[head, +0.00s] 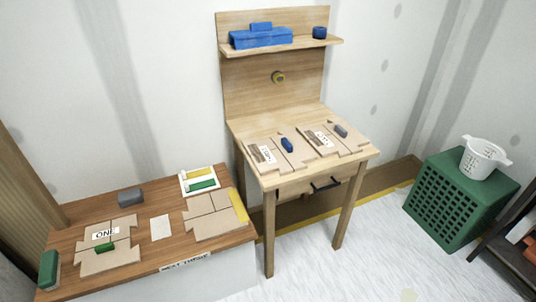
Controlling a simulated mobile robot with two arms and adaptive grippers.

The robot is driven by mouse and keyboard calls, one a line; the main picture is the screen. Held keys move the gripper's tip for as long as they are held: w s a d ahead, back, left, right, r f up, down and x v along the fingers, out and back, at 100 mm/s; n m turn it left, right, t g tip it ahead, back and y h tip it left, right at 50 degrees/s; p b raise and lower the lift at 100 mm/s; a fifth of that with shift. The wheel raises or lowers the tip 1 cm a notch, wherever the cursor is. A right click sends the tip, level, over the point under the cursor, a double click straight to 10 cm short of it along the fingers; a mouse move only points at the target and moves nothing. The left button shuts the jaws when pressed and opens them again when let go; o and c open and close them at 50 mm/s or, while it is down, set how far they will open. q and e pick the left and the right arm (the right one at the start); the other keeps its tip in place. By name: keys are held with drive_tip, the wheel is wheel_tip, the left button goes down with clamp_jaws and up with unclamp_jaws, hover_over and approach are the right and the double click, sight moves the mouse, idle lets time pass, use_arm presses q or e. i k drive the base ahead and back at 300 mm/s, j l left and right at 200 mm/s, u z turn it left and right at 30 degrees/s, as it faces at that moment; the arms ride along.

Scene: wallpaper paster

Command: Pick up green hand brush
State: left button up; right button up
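Several green things show in the head view, and I cannot tell for certain which is the hand brush. A small green block-like piece (104,248) lies on the tan board marked ONE (92,262) on the low wooden table. A larger dark green piece (48,268) stands at that table's left end. A flat green strip (201,185) lies in a white tray (184,190) at the table's back right, beside a yellow strip (198,173). Neither of my grippers is in view.
A wooden workbench (290,181) with a shelf (283,48) stands in the middle, with boards and small blue and grey pieces on top. A green crate (438,203) with a white basket (485,158) stands right. A grey block (131,197) lies on the low table (150,262).

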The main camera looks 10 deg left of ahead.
sight(49, 279)
drive_tip(key=u, duration=2.1)
drive_tip(key=i+l, duration=0.15)
drive_tip(key=i+l+u, duration=0.7)
drive_tip(key=i+l, duration=0.1)
drive_tip(key=l, duration=0.1)
